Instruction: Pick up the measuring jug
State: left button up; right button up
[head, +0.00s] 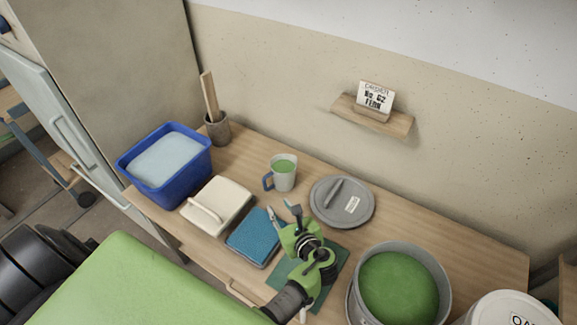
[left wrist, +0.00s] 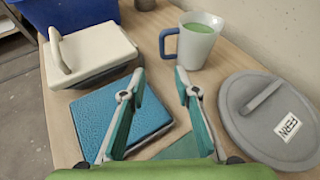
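The measuring jug (head: 286,180) is a pale cup with a blue handle on its left side and green liquid inside. It stands upright on the wooden worktop, near the wall. It also shows at the top of the left wrist view (left wrist: 197,50). My left gripper (head: 282,209) is open and empty, with its fingers pointing toward the jug. In the left wrist view the two fingertips (left wrist: 160,73) are apart, with the jug beyond them and slightly right. They do not touch it. My right gripper is in neither view.
A grey lid (head: 330,212) labelled FERN lies right of the jug. A blue sponge-like pad (head: 251,240) and a cream lid with a handle (head: 228,196) lie left. A blue tub (head: 186,190), a brush pot (head: 218,130) and a bucket of green glaze (head: 398,285) stand around.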

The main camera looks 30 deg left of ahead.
pick_arm(q)
jog(key=w+f+b, duration=0.1)
jog(key=w, duration=0.1)
jog(key=b, duration=0.4)
send_near(266, 185)
jog(key=shift+x, duration=1.15)
jog(key=shift+a+f, duration=0.2)
jog(key=shift+a, duration=0.1)
jog(key=shift+w+a, duration=0.1)
jog(key=shift+w, duration=0.05)
jog(key=b+x, duration=0.4)
jog(key=shift+w+a+f, duration=0.1)
jog(key=shift+w+a, duration=0.25)
jog(key=shift+a, duration=0.05)
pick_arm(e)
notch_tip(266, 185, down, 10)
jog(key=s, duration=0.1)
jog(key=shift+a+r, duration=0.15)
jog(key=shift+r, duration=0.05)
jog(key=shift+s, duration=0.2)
